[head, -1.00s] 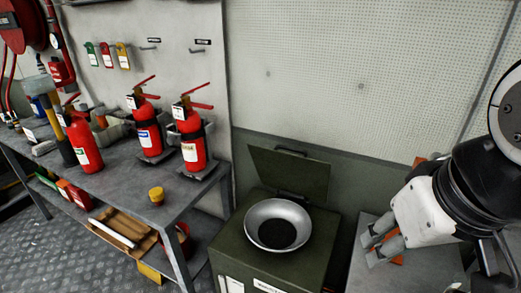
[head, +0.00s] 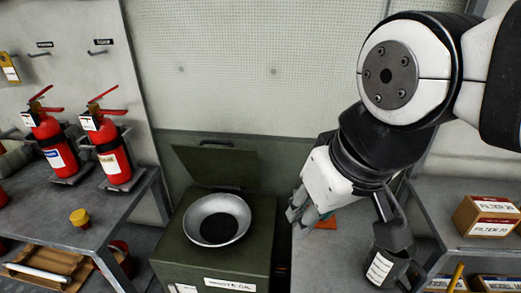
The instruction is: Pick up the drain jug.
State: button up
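The drain jug (head: 396,238) appears to be the dark grey can with a white label at the lower right of the head view. The gripper and the jug are apart.
A green box (head: 210,262) with an open lid and a metal funnel bowl (head: 240,206) stands left of my gripper. An orange item (head: 326,223) lies behind the fingers. Filter boxes (head: 487,216) sit on a shelf at right. Fire extinguishers (head: 110,150) stand on the left bench.

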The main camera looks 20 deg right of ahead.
aim_at(383, 269)
jog(key=k+l+u, duration=0.15)
jog(key=u, duration=0.55)
jog(key=k+l+u, duration=0.25)
jog(key=k, duration=0.25)
jog(key=k+l+u, duration=0.3)
jog(key=k, duration=0.2)
jog(key=k+l, duration=0.1)
jog(key=k, duration=0.3)
